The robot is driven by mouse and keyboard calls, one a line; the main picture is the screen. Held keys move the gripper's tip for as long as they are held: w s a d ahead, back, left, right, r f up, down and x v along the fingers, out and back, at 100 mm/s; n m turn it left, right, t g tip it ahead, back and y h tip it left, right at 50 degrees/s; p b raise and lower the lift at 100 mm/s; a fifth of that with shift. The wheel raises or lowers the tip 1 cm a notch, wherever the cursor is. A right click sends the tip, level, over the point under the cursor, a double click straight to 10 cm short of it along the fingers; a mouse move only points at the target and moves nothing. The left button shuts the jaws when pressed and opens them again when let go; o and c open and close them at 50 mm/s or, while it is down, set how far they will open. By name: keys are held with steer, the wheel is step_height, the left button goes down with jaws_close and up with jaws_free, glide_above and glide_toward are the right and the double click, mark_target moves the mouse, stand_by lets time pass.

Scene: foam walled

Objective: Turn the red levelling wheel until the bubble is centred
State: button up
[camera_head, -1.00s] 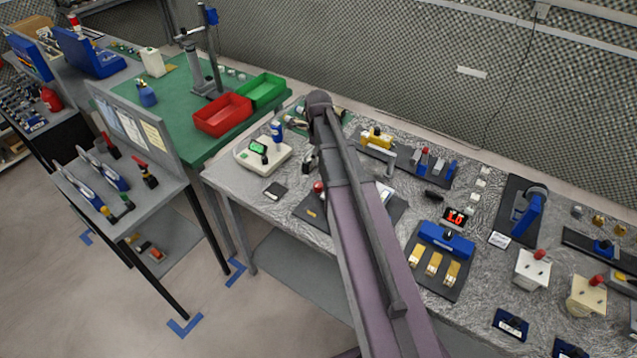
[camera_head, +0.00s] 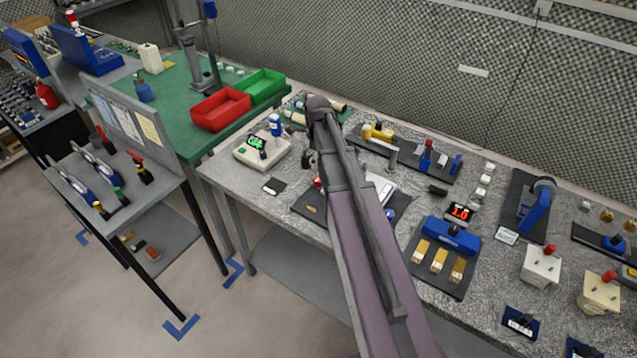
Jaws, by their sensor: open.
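A small red round part (camera_head: 317,183), likely the levelling wheel, shows just left of my arm, over a dark base plate (camera_head: 305,208) on the grey bench. My arm covers most of this plate and of whatever stands on it. I cannot make out a bubble or its vial. My gripper (camera_head: 310,161) hangs at the far end of the arm, close above the red part in the picture. Its jaws are small and partly hidden, with nothing seen held in them. I cannot tell whether it touches the red part.
A white device with a green display (camera_head: 256,143) stands left of my gripper. A red bin (camera_head: 220,110) sits on the green bench. Bare bench (camera_head: 225,178) shows at the left corner.

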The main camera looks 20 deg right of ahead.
mark_target(318, 179)
steer(key=shift+f+b, duration=4)
steer(key=shift+f, duration=0.3)
jaws_close()
